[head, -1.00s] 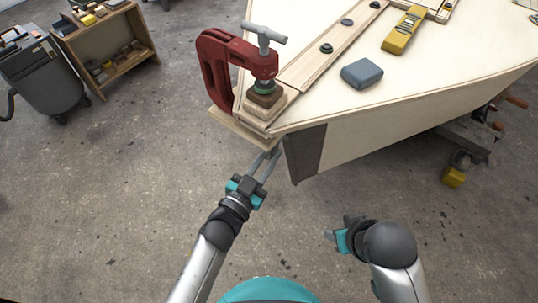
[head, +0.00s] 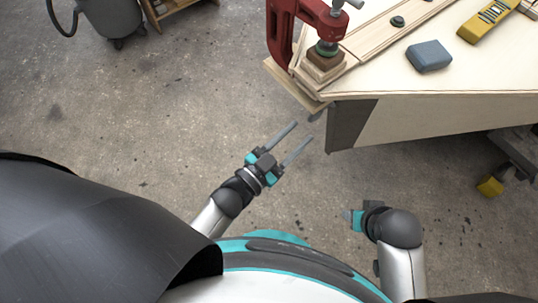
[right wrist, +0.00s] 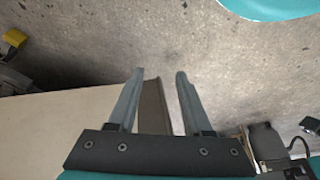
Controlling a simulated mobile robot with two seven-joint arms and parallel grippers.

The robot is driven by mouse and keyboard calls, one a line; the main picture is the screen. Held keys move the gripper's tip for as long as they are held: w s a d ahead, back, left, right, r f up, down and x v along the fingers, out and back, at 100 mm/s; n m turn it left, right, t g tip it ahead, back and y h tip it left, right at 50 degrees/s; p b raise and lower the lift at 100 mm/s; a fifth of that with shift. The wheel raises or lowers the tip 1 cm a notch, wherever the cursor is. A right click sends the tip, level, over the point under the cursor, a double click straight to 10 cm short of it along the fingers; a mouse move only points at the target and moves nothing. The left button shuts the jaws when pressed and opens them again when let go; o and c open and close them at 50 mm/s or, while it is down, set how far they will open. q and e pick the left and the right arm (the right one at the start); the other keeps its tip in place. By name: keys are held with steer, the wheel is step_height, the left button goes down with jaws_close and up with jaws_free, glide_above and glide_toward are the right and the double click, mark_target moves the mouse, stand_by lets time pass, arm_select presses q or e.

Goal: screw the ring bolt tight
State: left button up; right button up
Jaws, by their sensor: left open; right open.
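A small grey metal part (head: 314,117), probably the ring bolt, shows at the hull's bow just under the wooden blocks. It is too small to tell its ring or how deep it sits. My left gripper (head: 303,131) is open and empty, its two long fingers apart and pointing up at the bow, with the tips just short of the grey part. My right gripper (right wrist: 160,72) is open and empty. In the head view it is low at the right, away from the hull (head: 430,122). The dark bow strip (right wrist: 152,108) shows beyond its fingers.
A red clamp (head: 281,35) grips the wooden blocks (head: 322,68) at the bow. A blue-grey block (head: 429,56) and a yellow tool (head: 487,20) lie on the deck. A grey shop machine (head: 112,15) stands far left. The concrete floor around the grippers is clear.

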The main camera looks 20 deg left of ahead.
arm_select(q)
steer(key=p+v, duration=0.1)
steer(key=v, duration=0.8)
steer(key=shift+s+p, duration=0.15)
steer(key=shift+p, duration=0.25)
arm_select(e)
steer(key=shift+g, duration=0.4)
steer(key=f, duration=0.1)
steer(key=s+f, duration=0.1)
steer(key=f, duration=0.1)
steer(key=s+f, duration=0.1)
steer(key=shift+d+f, duration=0.1)
steer(key=shift+f, duration=0.15)
arm_select(q)
steer(key=shift+a, duration=0.1)
